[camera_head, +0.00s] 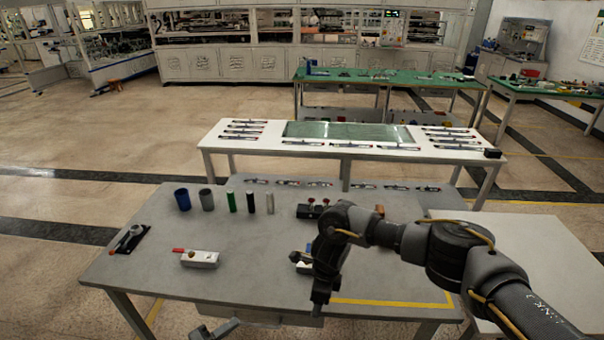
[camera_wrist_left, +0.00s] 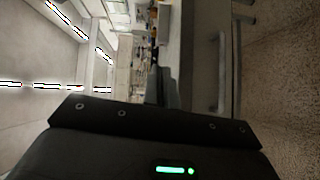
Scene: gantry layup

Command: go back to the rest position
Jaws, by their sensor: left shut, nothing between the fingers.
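My left gripper (camera_head: 214,331) shows only in part at the bottom edge of the head view, in front of the grey table (camera_head: 130,270). In the left wrist view its fingers (camera_wrist_left: 163,88) are together with nothing between them. They stand clear of any object. My right arm comes in from the right over the table and bends down near the front. Its far end (camera_head: 320,294) is dark and small, and I cannot tell the state of its jaws.
The table holds several upright cylinders (camera_head: 231,201), a white block with a red part (camera_head: 199,259) and a tool on a dark plate (camera_head: 130,238). A small dark item (camera_head: 302,262) is beside my right arm. A white table (camera_head: 215,140) stands behind. The table's front left is bare.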

